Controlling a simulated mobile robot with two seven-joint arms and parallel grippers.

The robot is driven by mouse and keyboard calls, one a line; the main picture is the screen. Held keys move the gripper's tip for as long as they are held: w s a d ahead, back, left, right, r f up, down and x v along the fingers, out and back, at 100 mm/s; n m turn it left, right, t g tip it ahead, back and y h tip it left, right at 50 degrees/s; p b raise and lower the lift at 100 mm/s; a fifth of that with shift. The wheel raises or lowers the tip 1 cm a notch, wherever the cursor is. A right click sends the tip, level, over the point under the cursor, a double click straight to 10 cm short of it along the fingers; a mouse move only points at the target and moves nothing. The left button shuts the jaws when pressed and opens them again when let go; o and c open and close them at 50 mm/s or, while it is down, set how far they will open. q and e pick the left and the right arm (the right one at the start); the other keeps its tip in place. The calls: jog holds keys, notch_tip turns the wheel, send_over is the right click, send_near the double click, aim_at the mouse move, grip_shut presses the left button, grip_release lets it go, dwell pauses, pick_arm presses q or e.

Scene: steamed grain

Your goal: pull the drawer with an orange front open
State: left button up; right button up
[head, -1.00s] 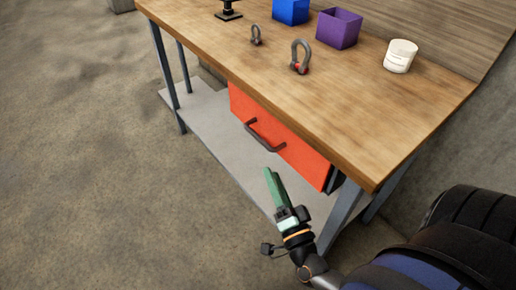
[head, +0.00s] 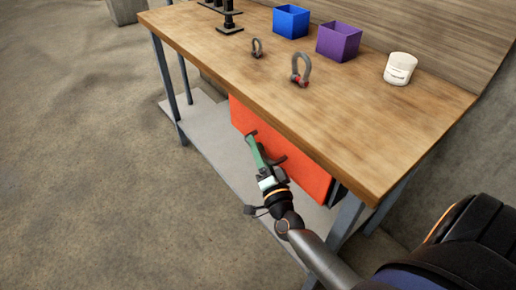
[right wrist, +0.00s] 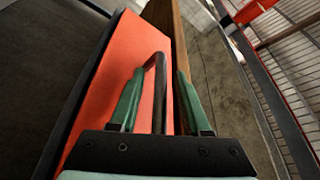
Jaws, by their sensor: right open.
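The drawer's orange front (head: 308,172) hangs under the workbench top and looks closed. It also shows in the right wrist view (right wrist: 112,75). Its dark bar handle (right wrist: 159,88) stands out from the front. My right gripper (head: 252,138) is at the handle, with its green fingers pointing at the drawer front and hiding much of the handle in the head view. In the right wrist view the gripper (right wrist: 158,82) is open, with the handle between its two fingers. Contact with the handle is not clear. My left gripper is not in view.
The wooden workbench top (head: 350,125) lies above the drawer. On it stand a blue bin (head: 290,22), a purple bin (head: 338,42), a white tub (head: 399,69) and two shackles (head: 300,70). A grey lower shelf (head: 205,135) runs below. The floor in front is clear.

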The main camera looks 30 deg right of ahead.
grip_shut()
dwell(0.3)
dwell(1.1)
